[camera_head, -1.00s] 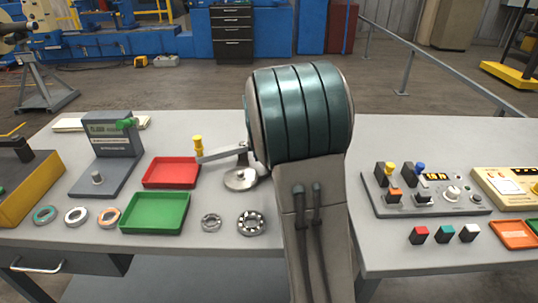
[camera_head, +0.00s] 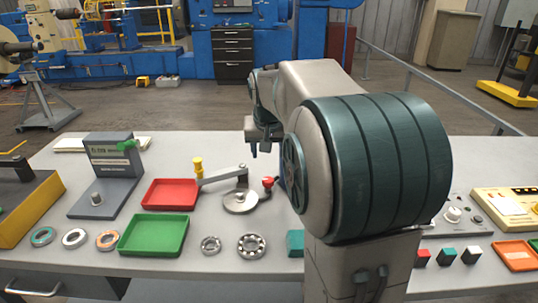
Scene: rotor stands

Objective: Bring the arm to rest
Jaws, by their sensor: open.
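My arm (camera_head: 375,165) fills the right middle of the view, with its large teal-banded joint nearest the camera. A pale link runs from behind that joint up and to the left, bending down at its far end. My gripper (camera_head: 260,148) hangs there, pointing down above the back part of the table. It is small and partly shaded in this view. Its jaws are open, and nothing shows between them. The nearest thing below it is a round metal base with a lever and red knob (camera_head: 240,200), apart from the gripper.
The grey table (camera_head: 75,248) holds a red tray (camera_head: 170,194), a green tray (camera_head: 154,235), several rings and bearings (camera_head: 252,245), a grey stand (camera_head: 108,170) and a yellow box (camera_head: 30,205).

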